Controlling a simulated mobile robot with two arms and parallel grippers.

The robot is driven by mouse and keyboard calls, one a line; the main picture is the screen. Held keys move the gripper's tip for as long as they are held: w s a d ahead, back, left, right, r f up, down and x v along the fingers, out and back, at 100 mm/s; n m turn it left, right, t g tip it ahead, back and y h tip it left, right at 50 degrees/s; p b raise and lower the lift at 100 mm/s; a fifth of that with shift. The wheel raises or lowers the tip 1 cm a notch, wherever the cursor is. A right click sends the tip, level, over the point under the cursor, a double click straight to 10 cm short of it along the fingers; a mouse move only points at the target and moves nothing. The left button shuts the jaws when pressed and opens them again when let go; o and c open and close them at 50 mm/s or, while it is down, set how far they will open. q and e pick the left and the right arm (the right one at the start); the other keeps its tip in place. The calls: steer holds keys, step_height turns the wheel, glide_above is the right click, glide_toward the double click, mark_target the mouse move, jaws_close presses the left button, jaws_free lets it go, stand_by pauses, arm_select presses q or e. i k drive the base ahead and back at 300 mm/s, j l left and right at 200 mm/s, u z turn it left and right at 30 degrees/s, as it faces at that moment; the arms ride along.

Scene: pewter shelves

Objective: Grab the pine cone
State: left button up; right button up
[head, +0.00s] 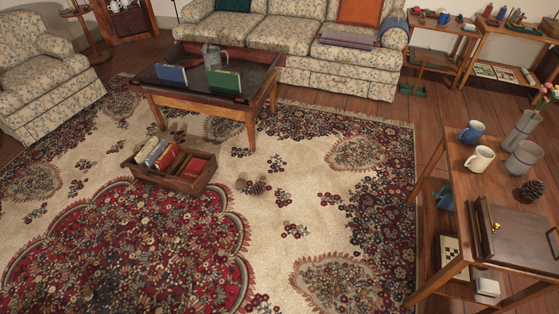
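A second, darker pine cone (531,190) sits on the wooden side table at the right, near a dark flat case. Neither of my grippers shows in the head view.
A wooden crate (141,172) of books stands on the rug (320,205). Behind it is a coffee table (252,103) with books and a metal can. The side table (475,195) holds mugs and vases. Sofa and armchair stand behind. The rug's middle is clear.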

mark_target(260, 187)
steer(key=i+l+u, duration=0.15)
steer(key=i, duration=0.4)
steer(key=i+l+u, duration=0.1)
steer(key=i, duration=0.4)
steer(key=l, duration=0.1)
